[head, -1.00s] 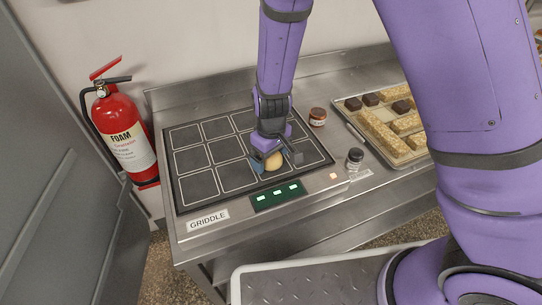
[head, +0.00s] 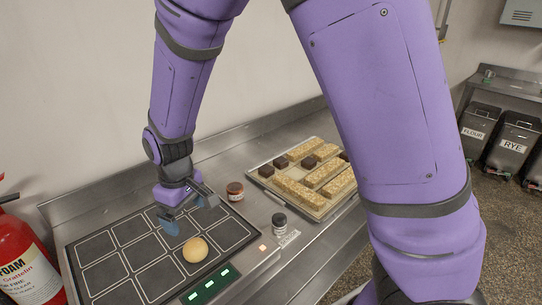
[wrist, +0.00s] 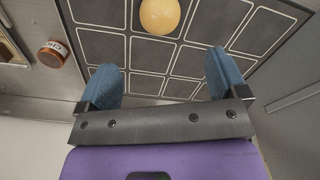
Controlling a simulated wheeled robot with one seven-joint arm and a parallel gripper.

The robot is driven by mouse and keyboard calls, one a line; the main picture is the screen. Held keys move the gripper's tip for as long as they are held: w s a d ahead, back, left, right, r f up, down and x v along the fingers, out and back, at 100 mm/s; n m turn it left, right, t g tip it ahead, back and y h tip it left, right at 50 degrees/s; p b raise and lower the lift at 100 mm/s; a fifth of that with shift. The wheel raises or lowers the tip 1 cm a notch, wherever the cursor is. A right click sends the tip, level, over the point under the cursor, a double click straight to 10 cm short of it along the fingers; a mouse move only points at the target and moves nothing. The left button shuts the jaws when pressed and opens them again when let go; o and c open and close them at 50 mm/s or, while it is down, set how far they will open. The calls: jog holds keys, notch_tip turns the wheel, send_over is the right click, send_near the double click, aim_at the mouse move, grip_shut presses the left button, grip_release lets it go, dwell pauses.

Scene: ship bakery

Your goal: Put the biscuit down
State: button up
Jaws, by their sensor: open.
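The biscuit (head: 195,249) is round and pale golden. It rests on the dark griddle (head: 105,270), which is marked with white-outlined squares. It also shows at the top of the wrist view (wrist: 160,15). My gripper (head: 191,214) is open and empty, behind the biscuit and apart from it. In the wrist view its two blue-padded fingers (wrist: 163,80) are spread wide with nothing between them, and the biscuit lies beyond their tips.
A small brown jar (head: 235,191) and a dark-lidded jar (head: 279,223) stand right of the griddle. A tray (head: 264,178) of bars and dark cubes lies farther right. A red fire extinguisher (head: 25,265) stands at the left. Several griddle squares are bare.

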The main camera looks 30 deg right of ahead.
jog(key=s+d+r+m+t+y, duration=0.1)
jog(key=s+d+r+m, duration=0.15)
jog(key=d+r, duration=0.55)
jog(key=s+d+r+m+t+y, duration=0.1)
jog(key=s+d+r, duration=0.2)
jog(key=d+r, duration=0.5)
jog(key=s+d+r+m+t+h, duration=0.1)
jog(key=s+d+r+m, duration=0.1)
jog(key=s+d+r, duration=0.2)
jog(key=s+d+r+m+t+h, duration=0.1)
jog(key=s+d+r+m+t, duration=0.1)
jog(key=s, duration=0.7)
jog(key=shift+s+d+r, duration=0.15)
jog(key=shift+d+r, duration=0.7)
jog(key=shift+d, duration=0.4)
jog(key=shift+o, duration=0.3)
